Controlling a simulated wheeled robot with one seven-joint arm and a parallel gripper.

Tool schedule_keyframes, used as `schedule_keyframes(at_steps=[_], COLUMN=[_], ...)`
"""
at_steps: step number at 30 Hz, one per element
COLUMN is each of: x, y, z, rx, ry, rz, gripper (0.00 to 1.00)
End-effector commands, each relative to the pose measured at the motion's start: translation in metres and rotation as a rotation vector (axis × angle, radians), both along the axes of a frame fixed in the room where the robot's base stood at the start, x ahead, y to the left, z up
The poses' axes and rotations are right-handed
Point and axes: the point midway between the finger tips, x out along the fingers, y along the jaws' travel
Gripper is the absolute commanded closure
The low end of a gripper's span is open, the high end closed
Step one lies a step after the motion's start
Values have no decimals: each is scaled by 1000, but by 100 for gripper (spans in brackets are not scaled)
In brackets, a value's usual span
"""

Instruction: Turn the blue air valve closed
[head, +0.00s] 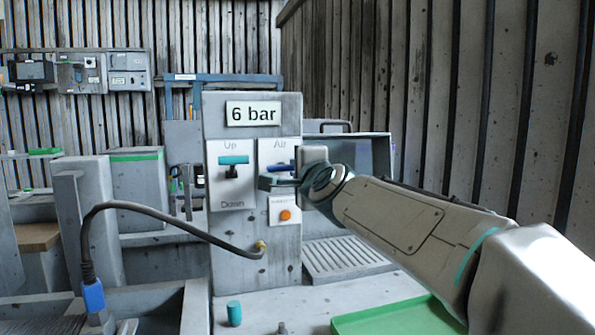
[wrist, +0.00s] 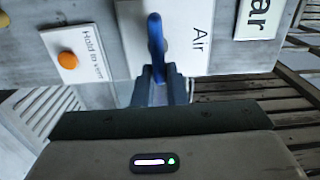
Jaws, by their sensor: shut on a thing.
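The blue air valve (head: 279,167) sits on the white "Air" plate on the front of the grey post. In the head view its handle lies roughly level, partly hidden by my gripper (head: 280,182). In the wrist view the blue handle (wrist: 155,35) stands out from the plate, and its near end is between the fingers of my gripper (wrist: 157,75). My gripper is shut on the handle. The arm reaches in from the right.
A teal-handled lever (head: 233,160) on the "Up/Down" plate is just left. An orange "Hold to vent" button (head: 285,215) sits below the valve. A black hose (head: 160,212) with a blue end runs to the post. A green tray (head: 400,318) lies in front.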

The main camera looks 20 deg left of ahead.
Motion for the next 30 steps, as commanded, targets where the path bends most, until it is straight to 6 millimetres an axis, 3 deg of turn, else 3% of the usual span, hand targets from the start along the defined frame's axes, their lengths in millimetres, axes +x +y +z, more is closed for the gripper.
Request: schedule_keyframes(at_steps=[17, 18, 19, 30], x=[0, 0, 0, -3], y=[0, 0, 0, -1], z=[-1, -1, -1, -1], rx=[26, 26, 26, 24], ry=[16, 16, 16, 15], rz=[-1, -1, -1, 1], gripper=[100, 77, 69, 66])
